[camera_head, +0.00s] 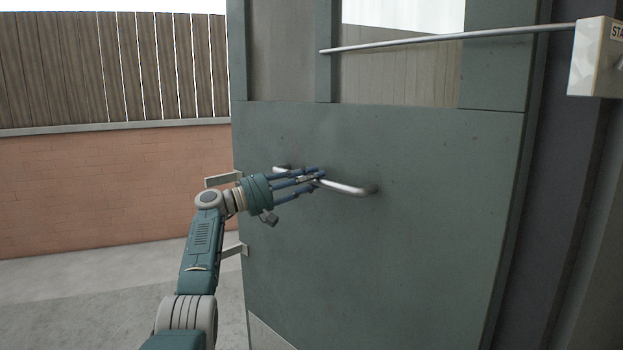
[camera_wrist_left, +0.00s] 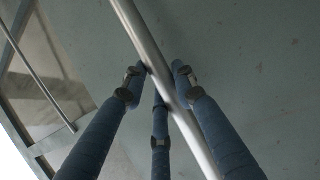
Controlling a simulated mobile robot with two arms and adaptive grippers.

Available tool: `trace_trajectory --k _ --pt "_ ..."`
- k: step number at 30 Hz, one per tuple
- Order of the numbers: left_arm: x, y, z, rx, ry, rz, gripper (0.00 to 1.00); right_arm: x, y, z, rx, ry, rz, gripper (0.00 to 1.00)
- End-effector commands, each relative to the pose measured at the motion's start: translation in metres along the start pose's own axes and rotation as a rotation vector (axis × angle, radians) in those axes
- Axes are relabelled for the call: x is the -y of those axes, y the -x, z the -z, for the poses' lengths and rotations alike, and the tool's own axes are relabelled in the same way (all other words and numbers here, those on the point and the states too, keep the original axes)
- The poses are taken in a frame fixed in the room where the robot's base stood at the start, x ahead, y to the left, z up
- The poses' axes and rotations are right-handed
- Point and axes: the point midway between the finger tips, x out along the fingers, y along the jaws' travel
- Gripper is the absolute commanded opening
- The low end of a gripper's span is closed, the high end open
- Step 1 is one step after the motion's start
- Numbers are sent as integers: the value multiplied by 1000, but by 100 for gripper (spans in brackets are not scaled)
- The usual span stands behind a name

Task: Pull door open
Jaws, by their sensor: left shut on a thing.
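A grey-green door (camera_head: 420,240) with window panes in its upper part fills the middle of the head view. A metal bar handle (camera_head: 346,187) runs across the door and slopes down to the right. My left gripper (camera_head: 318,177) has its blue fingers shut on the handle near its middle. In the left wrist view the handle (camera_wrist_left: 150,60) passes between the fingers of the left gripper (camera_wrist_left: 162,72), with the door face (camera_wrist_left: 255,50) close behind. My right gripper is not in view.
A thin metal rod (camera_head: 450,39) runs from a white box (camera_head: 597,57) at the upper right across the door's window. A brick wall (camera_head: 110,185) topped by corrugated panels stands at the left. Bare concrete floor (camera_head: 90,300) lies in front of that wall.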

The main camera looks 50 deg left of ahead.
Motion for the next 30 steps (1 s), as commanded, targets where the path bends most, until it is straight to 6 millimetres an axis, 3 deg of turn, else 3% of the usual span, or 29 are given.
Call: trace_trajectory --k 2,3,6,17,20,30 --pt "4 0 -1 4 -2 9 0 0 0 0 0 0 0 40" --pt "4 0 -1 4 -2 9 29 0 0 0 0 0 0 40" --pt "3 0 -1 3 -2 8 47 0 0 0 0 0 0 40" --pt "1 4 0 1 -1 2 47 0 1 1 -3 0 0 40" --pt "2 16 0 1 -1 4 47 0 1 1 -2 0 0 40" --pt "2 87 0 0 -1 6 47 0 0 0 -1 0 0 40"
